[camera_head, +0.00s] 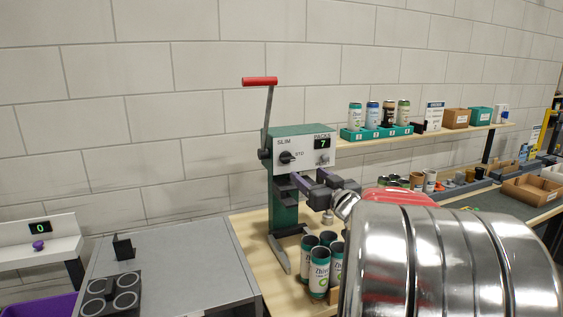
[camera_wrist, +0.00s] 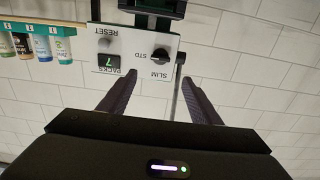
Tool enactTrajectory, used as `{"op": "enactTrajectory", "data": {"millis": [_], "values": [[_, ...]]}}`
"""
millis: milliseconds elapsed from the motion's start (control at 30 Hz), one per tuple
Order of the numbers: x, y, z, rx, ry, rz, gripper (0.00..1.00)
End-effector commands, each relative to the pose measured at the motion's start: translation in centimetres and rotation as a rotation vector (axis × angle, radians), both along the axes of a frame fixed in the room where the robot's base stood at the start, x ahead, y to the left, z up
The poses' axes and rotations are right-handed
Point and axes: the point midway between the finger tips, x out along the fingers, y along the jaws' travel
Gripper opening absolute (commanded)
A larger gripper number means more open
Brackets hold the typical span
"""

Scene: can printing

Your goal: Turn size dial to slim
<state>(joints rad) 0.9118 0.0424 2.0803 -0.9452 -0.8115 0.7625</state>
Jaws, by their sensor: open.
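The dark size dial (camera_head: 287,157) is on the white front panel of the green press (camera_head: 286,213), between the printed words SLIM and STD. Its pointer seems to lean toward STD, but it is small. The dial (camera_wrist: 160,54) also shows in the upside-down wrist view, ahead of the fingertips and roughly centred between them. My gripper (camera_head: 306,178) is open and empty, below and right of the dial in the head view. In the wrist view, my gripper (camera_wrist: 160,79) has its fingers apart, not touching the dial.
A PACKS display (camera_head: 323,143) reads 7, with a reset knob (camera_head: 323,160) below it. A red-handled lever (camera_head: 260,82) rises at the panel's left. Several cans (camera_head: 319,272) stand below the press. A shelf (camera_head: 430,133) holds cans and boxes at right.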

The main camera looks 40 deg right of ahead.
Motion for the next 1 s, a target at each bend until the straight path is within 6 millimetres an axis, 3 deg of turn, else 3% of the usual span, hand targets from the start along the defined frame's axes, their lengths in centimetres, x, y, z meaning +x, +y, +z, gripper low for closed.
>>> {"op": "enactTrajectory", "data": {"millis": [367, 1000], "values": [[0.7, -0.1, 0.0, 0.0, 0.001, 0.0, 0.58], [8.8, -2.5, -0.1, 0.0, 0.001, -0.001, 0.58]]}}
